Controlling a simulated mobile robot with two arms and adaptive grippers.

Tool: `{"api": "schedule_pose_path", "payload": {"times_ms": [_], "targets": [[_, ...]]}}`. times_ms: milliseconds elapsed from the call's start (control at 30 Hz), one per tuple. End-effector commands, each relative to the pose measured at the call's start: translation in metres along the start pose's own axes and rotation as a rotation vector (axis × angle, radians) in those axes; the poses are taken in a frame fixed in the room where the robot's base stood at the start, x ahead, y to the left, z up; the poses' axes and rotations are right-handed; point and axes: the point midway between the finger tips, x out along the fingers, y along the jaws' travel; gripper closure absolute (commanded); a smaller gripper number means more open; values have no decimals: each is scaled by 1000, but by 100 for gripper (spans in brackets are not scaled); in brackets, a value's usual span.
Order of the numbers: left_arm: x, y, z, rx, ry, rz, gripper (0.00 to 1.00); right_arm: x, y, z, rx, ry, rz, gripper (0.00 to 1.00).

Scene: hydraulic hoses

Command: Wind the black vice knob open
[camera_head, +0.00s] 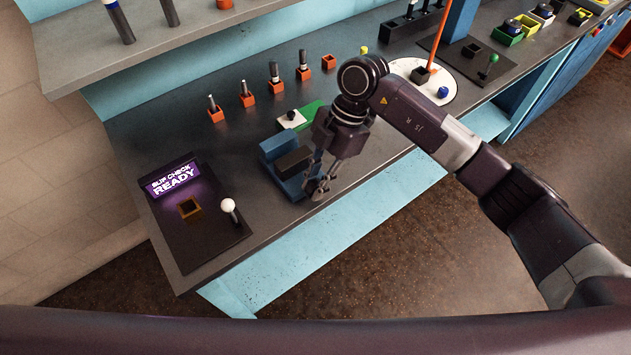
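The blue vice (271,171) sits near the front edge of the dark bench, left of centre, with a dark block-like part on its right side. My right gripper (317,190) points down at the front right of the vice, its fingers close beside it. The black knob is not clearly visible; the gripper and the dark parts around it hide it. Whether the fingers touch or hold the knob is too small to tell. My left gripper is not in view.
A slip check panel (176,178) reading READY, with a square socket and a white-knobbed lever (229,206), stands to the left. Several orange holders with fittings (248,99) line the back. A white round plate (436,97) lies right. The bench's front edge is close to the gripper.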

Motion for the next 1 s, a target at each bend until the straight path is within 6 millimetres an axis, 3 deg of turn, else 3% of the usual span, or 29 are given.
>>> {"api": "schedule_pose_path", "payload": {"times_ms": [433,700,1000], "targets": [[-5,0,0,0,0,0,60,-1,0,-2,-4,-65,1,100],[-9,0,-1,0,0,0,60,1,1,-6,-6,-248,3,100],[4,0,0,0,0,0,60,7,1,-8,-5,-462,4,100]]}}
